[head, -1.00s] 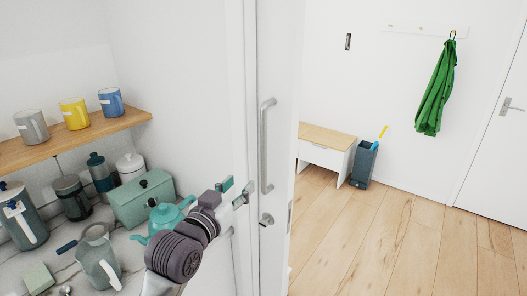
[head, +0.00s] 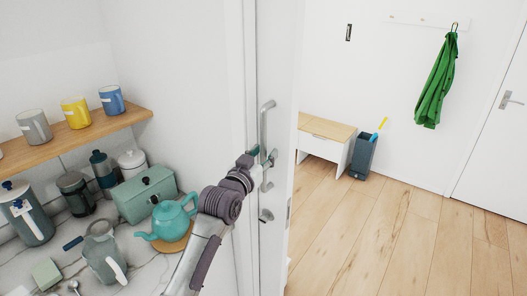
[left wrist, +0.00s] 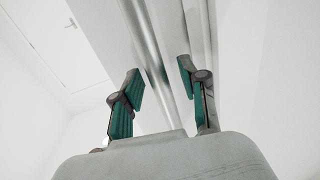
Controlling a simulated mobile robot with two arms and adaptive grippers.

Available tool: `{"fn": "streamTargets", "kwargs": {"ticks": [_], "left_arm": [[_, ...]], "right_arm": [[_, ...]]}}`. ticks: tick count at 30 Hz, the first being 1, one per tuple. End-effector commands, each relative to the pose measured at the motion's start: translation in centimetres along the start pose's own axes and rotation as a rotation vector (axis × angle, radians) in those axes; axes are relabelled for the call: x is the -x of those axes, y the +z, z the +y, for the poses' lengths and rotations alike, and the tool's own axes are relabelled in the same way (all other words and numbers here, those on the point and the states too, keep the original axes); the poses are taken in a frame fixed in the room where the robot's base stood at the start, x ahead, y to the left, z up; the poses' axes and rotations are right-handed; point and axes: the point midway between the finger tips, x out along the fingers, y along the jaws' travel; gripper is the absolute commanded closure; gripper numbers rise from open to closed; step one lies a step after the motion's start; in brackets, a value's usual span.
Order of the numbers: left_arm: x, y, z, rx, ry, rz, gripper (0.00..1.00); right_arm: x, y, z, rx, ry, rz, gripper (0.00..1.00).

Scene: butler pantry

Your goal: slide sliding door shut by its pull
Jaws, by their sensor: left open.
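The white sliding door (head: 277,60) stands upright in the middle of the head view, with the room beyond showing to its right. Its pull, a vertical metal bar handle (head: 264,121), is on the door's face. My left gripper (head: 262,154) is at the lower half of the pull. In the left wrist view my left gripper (left wrist: 161,82) has its two green-padded fingers apart. The pull's bar (left wrist: 146,45) runs between them in the picture. I see no finger pressed on the bar. My right gripper is not in view.
Left of the door, a counter holds a teal teapot (head: 170,219), a green box (head: 146,194) and a jug (head: 103,258). A shelf (head: 75,136) with mugs is above. Beyond the door are a bench (head: 326,140) and open wooden floor.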

Motion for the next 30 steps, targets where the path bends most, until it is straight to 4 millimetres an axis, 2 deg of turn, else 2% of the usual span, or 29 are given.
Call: {"fn": "streamTargets", "kwargs": {"ticks": [10, 15, 18, 30], "left_arm": [[-0.29, 0.06, 0.01, 0.000, 0.000, -0.001, 0.58], [-0.27, 0.06, 0.00, 0.000, 0.000, -0.001, 0.87], [-0.27, 0.06, -0.01, 0.000, 0.000, -0.001, 1.00], [-0.27, 0.10, -0.12, 0.000, -0.001, -0.001, 1.00]], "right_arm": [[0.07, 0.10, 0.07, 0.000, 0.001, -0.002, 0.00], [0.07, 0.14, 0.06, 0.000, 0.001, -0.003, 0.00], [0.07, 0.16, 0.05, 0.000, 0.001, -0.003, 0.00], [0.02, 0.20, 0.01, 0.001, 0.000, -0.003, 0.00]]}}
